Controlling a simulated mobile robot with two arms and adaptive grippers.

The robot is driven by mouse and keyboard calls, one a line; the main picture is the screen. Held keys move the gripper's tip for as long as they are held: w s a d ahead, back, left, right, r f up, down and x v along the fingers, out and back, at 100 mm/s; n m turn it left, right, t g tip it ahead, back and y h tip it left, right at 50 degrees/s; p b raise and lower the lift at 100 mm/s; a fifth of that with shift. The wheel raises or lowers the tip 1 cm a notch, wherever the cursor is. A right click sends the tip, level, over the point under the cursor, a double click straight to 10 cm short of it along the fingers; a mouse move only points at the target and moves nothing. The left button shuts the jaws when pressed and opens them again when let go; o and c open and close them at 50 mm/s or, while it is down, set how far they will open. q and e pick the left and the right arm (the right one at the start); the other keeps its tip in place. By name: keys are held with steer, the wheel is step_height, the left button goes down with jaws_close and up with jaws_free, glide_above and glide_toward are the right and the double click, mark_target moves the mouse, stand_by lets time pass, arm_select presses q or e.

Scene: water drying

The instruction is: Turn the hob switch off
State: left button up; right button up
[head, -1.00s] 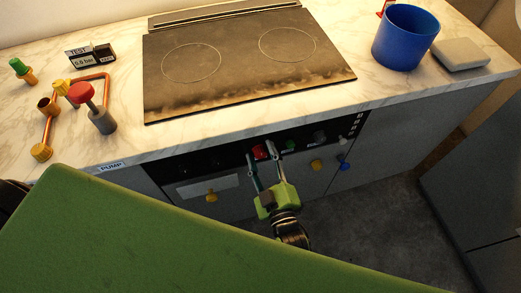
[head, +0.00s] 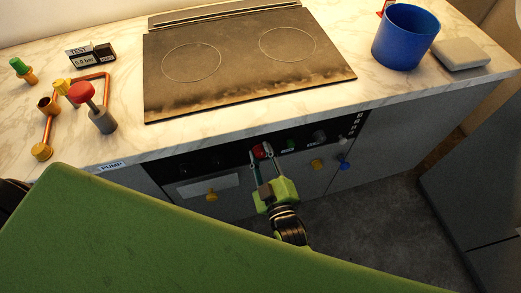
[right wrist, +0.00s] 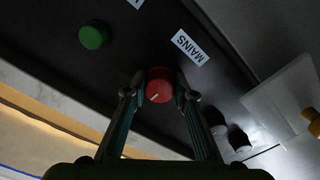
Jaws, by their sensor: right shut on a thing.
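A red knob (head: 258,151) sits on the black front panel (head: 225,160) below the hob (head: 240,60). In the right wrist view the red knob (right wrist: 160,82) has a pale pointer line and is beside a label reading MAINS (right wrist: 189,47). My right gripper (head: 262,152) is shut on the red knob, with one finger on each side of it; the fingers also show in the right wrist view (right wrist: 159,92). No knob I can read is labelled as the hob switch. My left gripper is not in view.
A green knob (head: 290,145) and a grey knob (head: 319,136) are to the right on the panel. Yellow and blue handles (head: 344,166) are lower down. A blue pot (head: 404,38) and copper pipework (head: 48,130) stand on the counter. A green surface (head: 130,240) fills the lower left.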

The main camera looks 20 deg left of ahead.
steer(key=shift+m, duration=0.3)
steer(key=m, duration=0.3)
steer(key=shift+m, duration=0.4)
steer(key=m, duration=0.4)
steer(key=shift+p, duration=0.3)
steer(key=m, duration=0.5)
steer(key=shift+m+b, duration=0.55)
steer(key=shift+m, duration=1.45)
steer(key=shift+o, duration=0.2)
steer(key=shift+c, duration=0.2)
steer(key=o, duration=1.1)
